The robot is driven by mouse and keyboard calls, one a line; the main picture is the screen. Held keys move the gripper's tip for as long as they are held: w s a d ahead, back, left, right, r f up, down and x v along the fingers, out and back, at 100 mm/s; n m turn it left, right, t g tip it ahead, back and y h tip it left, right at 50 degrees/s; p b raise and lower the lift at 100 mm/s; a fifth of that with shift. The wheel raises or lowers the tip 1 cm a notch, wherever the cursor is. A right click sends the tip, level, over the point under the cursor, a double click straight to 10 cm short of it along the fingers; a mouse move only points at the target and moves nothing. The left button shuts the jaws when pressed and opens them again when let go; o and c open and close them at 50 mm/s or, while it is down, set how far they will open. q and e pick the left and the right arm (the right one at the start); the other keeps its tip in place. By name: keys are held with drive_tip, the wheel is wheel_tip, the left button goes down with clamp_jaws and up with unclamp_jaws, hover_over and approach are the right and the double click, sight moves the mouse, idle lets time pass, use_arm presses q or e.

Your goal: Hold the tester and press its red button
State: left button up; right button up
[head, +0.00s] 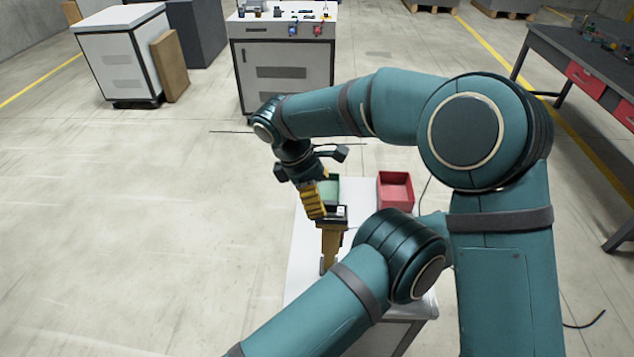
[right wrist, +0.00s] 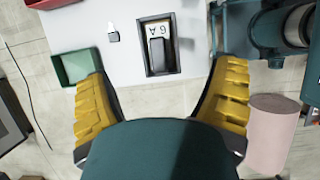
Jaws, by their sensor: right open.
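A dark block, which I take for the tester (right wrist: 158,52), sits in a dark rectangular holder (right wrist: 148,62) on the white table. A white label with dark marks lies beside the block. In the head view the tester (head: 342,211) shows only in small part beside my gripper. I see no red button on it. My right gripper (head: 324,235) is open and empty, its yellow fingers spread. In the right wrist view the gripper (right wrist: 163,77) has the holder ahead between its fingers, apart from them. My left gripper is out of sight.
A green bin (right wrist: 76,68) and a red bin (head: 396,190) stand on the white table (head: 303,245). My left arm's elbow is close by. A white cabinet (head: 285,68) stands beyond open floor.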

sight(328, 210)
drive_tip(key=x, duration=0.7)
drive_tip(key=shift+d+f, duration=0.1)
drive_tip(key=shift+f, duration=0.05)
drive_tip(key=c, duration=1.3)
drive_tip(key=o, duration=0.6)
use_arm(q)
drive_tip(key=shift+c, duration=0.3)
use_arm(e)
drive_tip(key=c, duration=0.7)
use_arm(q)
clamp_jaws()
